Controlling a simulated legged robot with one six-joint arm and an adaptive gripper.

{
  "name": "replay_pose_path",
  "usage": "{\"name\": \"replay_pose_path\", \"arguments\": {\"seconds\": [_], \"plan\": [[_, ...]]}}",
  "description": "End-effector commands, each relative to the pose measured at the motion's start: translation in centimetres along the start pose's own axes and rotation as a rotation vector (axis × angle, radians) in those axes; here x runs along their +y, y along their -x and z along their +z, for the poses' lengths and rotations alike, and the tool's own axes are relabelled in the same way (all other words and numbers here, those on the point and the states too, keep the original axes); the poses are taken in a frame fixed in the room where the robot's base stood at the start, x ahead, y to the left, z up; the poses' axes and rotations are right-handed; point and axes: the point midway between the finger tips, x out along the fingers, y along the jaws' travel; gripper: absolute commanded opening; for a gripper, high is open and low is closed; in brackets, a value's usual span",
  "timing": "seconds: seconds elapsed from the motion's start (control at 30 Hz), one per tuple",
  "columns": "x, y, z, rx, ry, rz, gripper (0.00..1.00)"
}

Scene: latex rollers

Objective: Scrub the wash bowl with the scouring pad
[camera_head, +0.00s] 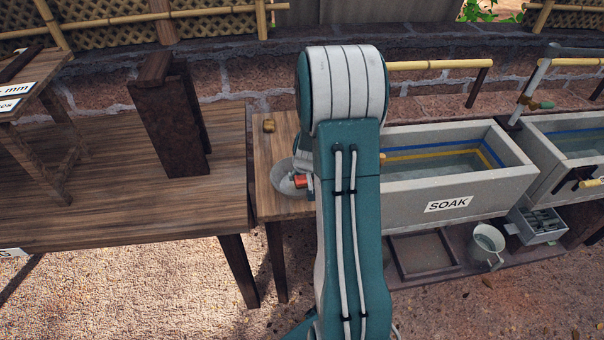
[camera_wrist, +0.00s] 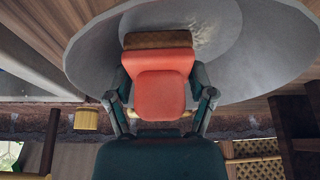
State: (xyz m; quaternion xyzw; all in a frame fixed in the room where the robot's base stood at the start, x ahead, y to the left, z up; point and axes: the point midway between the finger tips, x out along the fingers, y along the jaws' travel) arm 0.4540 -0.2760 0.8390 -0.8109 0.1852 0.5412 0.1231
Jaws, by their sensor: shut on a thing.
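The wash bowl (camera_head: 288,184) is a grey round bowl on the narrow wooden table, partly hidden behind my arm in the head view. Its wide grey inside fills the top of the wrist view (camera_wrist: 100,50). The scouring pad (camera_wrist: 160,85) has a red-orange grip and a brown scrubbing layer. My gripper (camera_wrist: 161,80) is shut on the red-orange part, one finger on each side. The brown layer faces the bowl's inner surface; I cannot tell whether it touches. In the head view only a bit of red pad (camera_head: 302,182) shows beside my arm.
A small tan object (camera_head: 269,125) sits on the table behind the bowl. The stone SOAK trough (camera_head: 448,204) with water stands to the right. A larger wooden table (camera_head: 120,210) with a dark upright block (camera_head: 168,125) is at the left.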

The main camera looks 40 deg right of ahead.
Motion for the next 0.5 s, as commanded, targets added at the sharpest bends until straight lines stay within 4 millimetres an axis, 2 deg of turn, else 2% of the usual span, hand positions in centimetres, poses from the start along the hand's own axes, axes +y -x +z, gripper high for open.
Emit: {"name": "replay_pose_path", "arguments": {"seconds": [0.37,0.5], "plan": [[-0.02,-0.49,0.2,0.001,0.0,0.001,0.1],[-0.8,-0.48,0.1,0.0,0.002,0.0,0.1]]}}
